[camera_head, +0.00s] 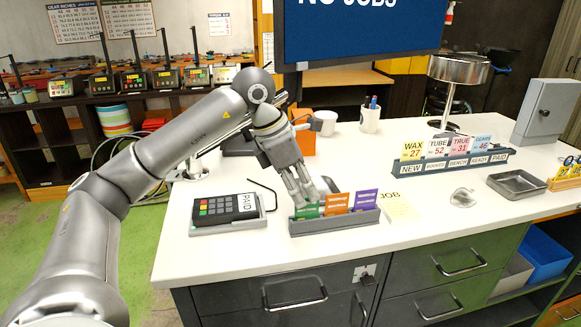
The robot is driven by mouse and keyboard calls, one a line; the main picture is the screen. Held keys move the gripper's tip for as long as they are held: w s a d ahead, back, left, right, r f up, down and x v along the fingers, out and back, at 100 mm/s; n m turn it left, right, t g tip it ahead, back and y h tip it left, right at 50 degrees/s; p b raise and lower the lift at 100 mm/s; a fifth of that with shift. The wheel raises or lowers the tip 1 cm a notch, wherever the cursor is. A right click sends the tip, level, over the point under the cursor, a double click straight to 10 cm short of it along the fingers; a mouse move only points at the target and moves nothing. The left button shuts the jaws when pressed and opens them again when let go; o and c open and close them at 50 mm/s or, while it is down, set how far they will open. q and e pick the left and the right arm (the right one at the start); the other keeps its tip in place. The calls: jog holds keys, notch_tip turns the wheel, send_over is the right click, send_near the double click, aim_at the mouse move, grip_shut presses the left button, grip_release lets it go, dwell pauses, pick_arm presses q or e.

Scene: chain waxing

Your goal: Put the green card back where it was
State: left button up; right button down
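The green card (308,212) is in the left end of a small grey card holder (335,224) on the white counter, left of an orange card (340,203) and a purple card (367,199). My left gripper (305,201) reaches down from the upper left, with its fingertips at the top edge of the green card. The fingers partly cover the card, and I cannot tell whether they grip it or stand apart from it. My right gripper is not in view.
A card terminal (226,208) marked PAID sits left of the holder. A JOB note (400,208) lies to its right. A longer rack (450,163) of WAX, TUBE, TRUE and GEARS cards stands behind right, near a metal tray (517,184). Counter between them is mostly clear.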

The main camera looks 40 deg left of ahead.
pick_arm(q)
jog(key=b+v, duration=0.1)
jog(key=v, duration=0.8)
